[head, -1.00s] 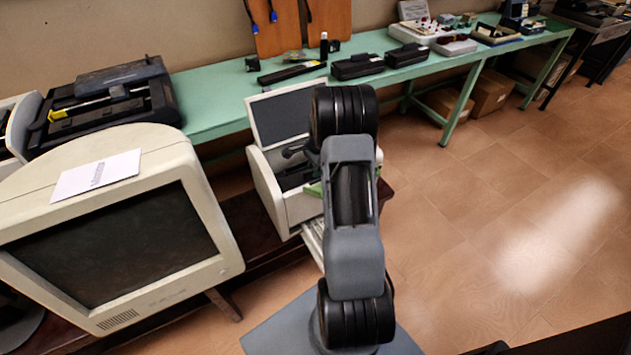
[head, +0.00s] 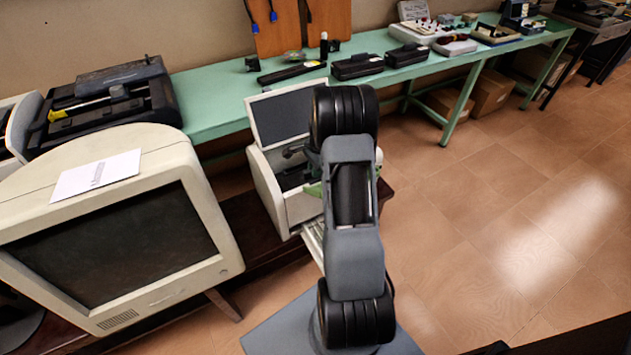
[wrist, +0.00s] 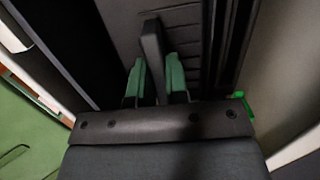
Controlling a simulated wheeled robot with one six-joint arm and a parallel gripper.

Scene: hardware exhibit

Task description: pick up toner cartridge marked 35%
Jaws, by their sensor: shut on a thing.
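The open beige printer (head: 287,208) stands low in front of the green bench, with its lid up. A black part, apparently a toner cartridge (head: 292,178), lies in its opening. In the wrist view the dark ribbed cartridge body (wrist: 190,25) has an upright grey tab (wrist: 153,55). My gripper (wrist: 155,82) has its green fingertips on either side of this tab, shut on it. In the head view my arm hides most of the gripper and the printer's right side. I can read no 35% mark in any view.
A large beige monitor (head: 115,235) with a paper on top stands at the left. The green bench (head: 215,105) behind carries several black items, including a long black unit (head: 292,73) and a black cartridge-like box (head: 358,66). The tiled floor (head: 500,210) at right is clear.

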